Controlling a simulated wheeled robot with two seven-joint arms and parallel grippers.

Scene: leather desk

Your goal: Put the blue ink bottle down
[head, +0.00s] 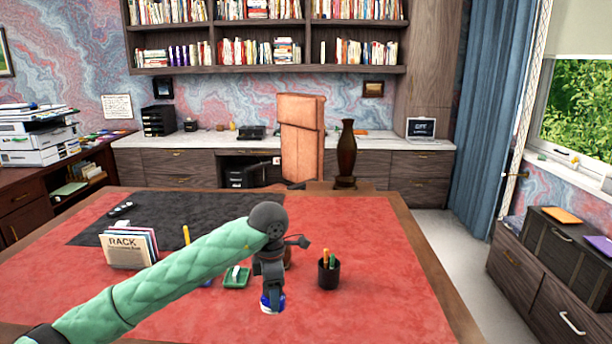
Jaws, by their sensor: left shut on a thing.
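The blue ink bottle (267,303) shows as a small blue and white thing at the lower end of my left gripper (271,292). My left gripper points down and is shut on the bottle, over the red leather desk top (370,240). I cannot tell whether the bottle touches the desk or hangs just above it. The gripper covers most of the bottle. My right gripper is not in view.
A black pen cup (328,274) stands right of the gripper. A green tray (237,277), a file rack (130,247) and a dark desk mat (155,222) lie left. A brown vase (346,152) stands at the back. The desk's right side is clear.

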